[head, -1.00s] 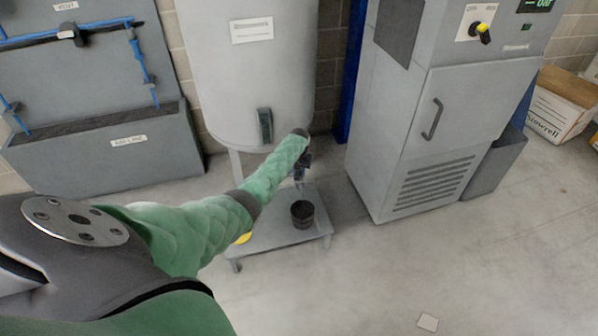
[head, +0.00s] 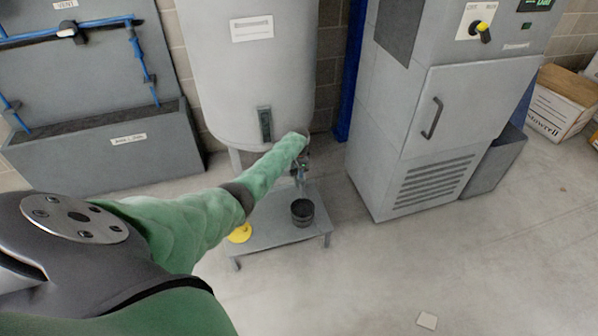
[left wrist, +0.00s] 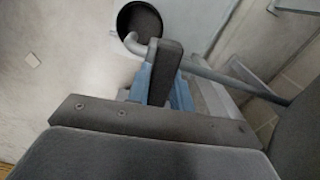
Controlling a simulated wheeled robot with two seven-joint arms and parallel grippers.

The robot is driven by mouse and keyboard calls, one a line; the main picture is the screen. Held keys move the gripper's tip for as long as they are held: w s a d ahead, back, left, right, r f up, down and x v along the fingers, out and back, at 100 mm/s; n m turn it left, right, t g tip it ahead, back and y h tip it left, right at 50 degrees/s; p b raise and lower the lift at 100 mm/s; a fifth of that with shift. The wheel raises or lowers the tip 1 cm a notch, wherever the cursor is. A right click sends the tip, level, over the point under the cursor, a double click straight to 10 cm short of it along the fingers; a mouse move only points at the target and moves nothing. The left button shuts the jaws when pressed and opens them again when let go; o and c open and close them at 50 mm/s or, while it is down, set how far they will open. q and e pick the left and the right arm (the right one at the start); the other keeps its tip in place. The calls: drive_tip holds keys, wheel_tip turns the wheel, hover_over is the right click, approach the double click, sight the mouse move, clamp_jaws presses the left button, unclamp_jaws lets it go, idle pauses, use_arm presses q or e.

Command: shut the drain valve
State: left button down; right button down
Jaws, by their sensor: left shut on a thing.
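The grey tank (head: 275,95) stands in the middle of the head view, above a low grey stand (head: 265,232). My left gripper (head: 302,170) is under the tank's lower right side, partly hidden behind my forearm. In the left wrist view, my left gripper (left wrist: 165,75) is shut on the drain valve's blue handle (left wrist: 180,92), which shows on both sides of the dark finger. The grey pipe with a bent spout (left wrist: 133,43) ends over a dark bucket (left wrist: 139,20). That bucket stands on the stand in the head view (head: 302,212). The valve body is mostly hidden.
A yellow object (head: 240,233) lies at the stand's left edge. A grey cabinet (head: 440,130) stands at right and a grey trough (head: 110,155) at left. A cardboard box (head: 560,105) is far right.

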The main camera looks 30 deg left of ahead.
use_arm(q)
drive_tip(key=shift+m, duration=0.7)
use_arm(e)
drive_tip(key=shift+s+r, duration=0.15)
drive_tip(key=shift+r, duration=0.3)
use_arm(q)
drive_tip(key=c, duration=1.2)
unclamp_jaws()
drive_tip(key=shift+c, duration=0.2)
use_arm(e)
drive_tip(key=shift+d+f, duration=0.1)
drive_tip(key=shift+d, duration=0.05)
use_arm(q)
wheel_tip(320, 180, up, 7)
drive_tip(key=shift+f, duration=0.1)
drive_tip(key=shift+r, duration=0.5)
use_arm(e)
drive_tip(key=shift+s+r, duration=0.5)
drive_tip(key=shift+r, duration=0.15)
drive_tip(key=shift+w, duration=0.15)
